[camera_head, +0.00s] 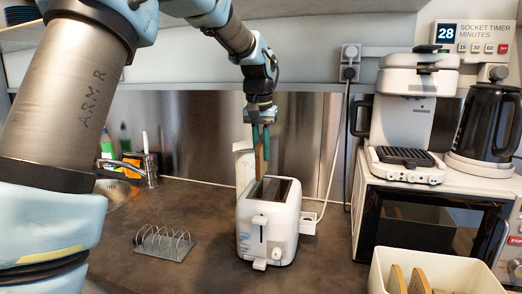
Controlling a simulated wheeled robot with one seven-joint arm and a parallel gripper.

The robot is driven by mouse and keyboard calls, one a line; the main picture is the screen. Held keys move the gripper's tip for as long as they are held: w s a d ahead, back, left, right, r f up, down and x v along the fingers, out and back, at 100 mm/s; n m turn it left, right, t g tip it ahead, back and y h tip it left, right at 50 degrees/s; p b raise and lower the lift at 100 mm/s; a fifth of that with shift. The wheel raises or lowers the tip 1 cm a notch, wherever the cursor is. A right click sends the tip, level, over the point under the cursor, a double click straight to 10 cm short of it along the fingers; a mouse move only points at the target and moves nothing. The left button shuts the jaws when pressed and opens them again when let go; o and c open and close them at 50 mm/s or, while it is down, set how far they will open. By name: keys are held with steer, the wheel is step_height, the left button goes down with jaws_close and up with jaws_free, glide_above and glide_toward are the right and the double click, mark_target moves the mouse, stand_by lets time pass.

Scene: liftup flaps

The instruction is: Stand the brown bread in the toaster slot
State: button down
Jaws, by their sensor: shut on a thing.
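The white toaster (268,229) stands upright on the dark counter, with its dark slot area (271,190) facing up. My gripper (261,138) points down above the far left part of the toaster top. It is shut on the brown bread (261,160), a thin upright slice seen nearly edge-on. The bread's lower edge is at or just above the toaster top. I cannot tell whether it has entered a slot.
A metal toast rack (164,242) stands left of the toaster. A cream bin (435,268) with bread slices is at the front right, before a microwave (425,225). A coffee maker (402,120) and black kettle (487,125) stand at right. A cord hangs behind the toaster.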

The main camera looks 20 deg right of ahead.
mark_target(260, 142)
steer(key=shift+f+b, duration=1.2)
steer(key=shift+f, duration=0.4)
steer(key=shift+f+b, duration=0.65)
steer(key=shift+f, duration=0.9)
steer(key=c, duration=0.8)
jaws_free()
steer(key=shift+o, duration=0.2)
steer(key=r, duration=0.3)
steer(key=s+r+b, duration=0.1)
steer(key=r, duration=0.3)
steer(key=a+r, duration=0.1)
steer(key=r, duration=0.2)
steer(key=shift+s+r, duration=0.2)
steer(key=shift+r, duration=0.2)
